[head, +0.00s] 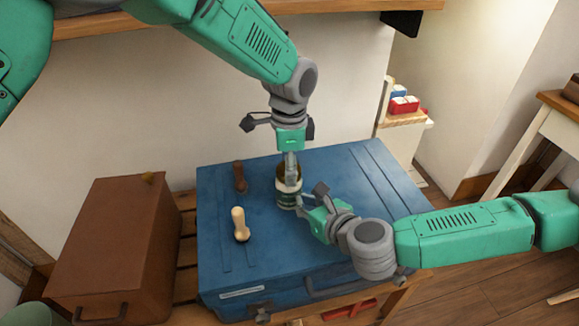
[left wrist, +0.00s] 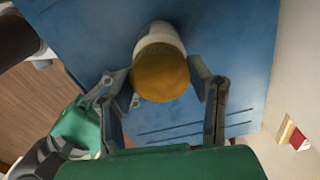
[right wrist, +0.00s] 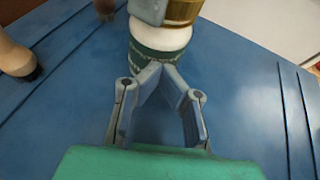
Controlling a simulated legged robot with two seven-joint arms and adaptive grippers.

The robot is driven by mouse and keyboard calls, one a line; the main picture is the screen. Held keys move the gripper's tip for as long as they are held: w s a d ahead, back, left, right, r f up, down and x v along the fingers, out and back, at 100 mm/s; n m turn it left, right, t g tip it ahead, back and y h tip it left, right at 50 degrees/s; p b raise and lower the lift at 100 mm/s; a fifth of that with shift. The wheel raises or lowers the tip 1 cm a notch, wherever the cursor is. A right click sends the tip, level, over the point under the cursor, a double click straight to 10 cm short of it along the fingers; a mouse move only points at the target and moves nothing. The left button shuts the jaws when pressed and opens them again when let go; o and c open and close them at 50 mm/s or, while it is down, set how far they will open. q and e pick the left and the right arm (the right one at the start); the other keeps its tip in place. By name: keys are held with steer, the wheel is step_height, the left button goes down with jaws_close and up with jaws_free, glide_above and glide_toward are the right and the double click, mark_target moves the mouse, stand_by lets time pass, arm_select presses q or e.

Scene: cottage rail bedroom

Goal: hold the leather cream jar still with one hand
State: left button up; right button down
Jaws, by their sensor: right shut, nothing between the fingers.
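The leather cream jar stands upright on the blue trunk (head: 330,245), with a pale and dark green body (head: 286,199) and a gold-brown lid (left wrist: 160,77). My left gripper (head: 289,168) comes down from above. In the left wrist view its fingers (left wrist: 161,70) lie against opposite sides of the lid. My right gripper (head: 302,199) is beside the jar at its right. In the right wrist view its fingertips (right wrist: 163,72) come together just in front of the jar's body (right wrist: 158,58), with nothing between them. Whether they touch the jar is unclear.
A brush with a pale handle (head: 240,224) and a dark brown-handled item (head: 239,177) stand on the trunk, left of the jar. A brown box (head: 115,245) is left of the trunk. A wall shelf (head: 240,16) runs above. The trunk's right rear is clear.

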arm_select(q)
steer(key=o, duration=1.3)
steer(key=shift+r, duration=0.1)
step_height(320, 180, up, 4)
steer(key=shift+r, duration=0.2)
steer(key=shift+c, duration=0.5)
steer(key=m, duration=0.1)
steer(key=r+m, duration=0.1)
steer(key=m, duration=0.1)
steer(key=shift+s+d+r+m, duration=0.15)
steer(key=shift+r+m, duration=0.1)
steer(key=shift+m, duration=0.15)
steer(key=m, duration=0.1)
steer(key=r+m, duration=0.1)
steer(key=shift+r+m, duration=0.25)
steer(key=shift+m, duration=0.45)
steer(key=f, duration=0.7)
steer(key=shift+w+f, duration=0.2)
steer(key=shift+f, duration=0.1)
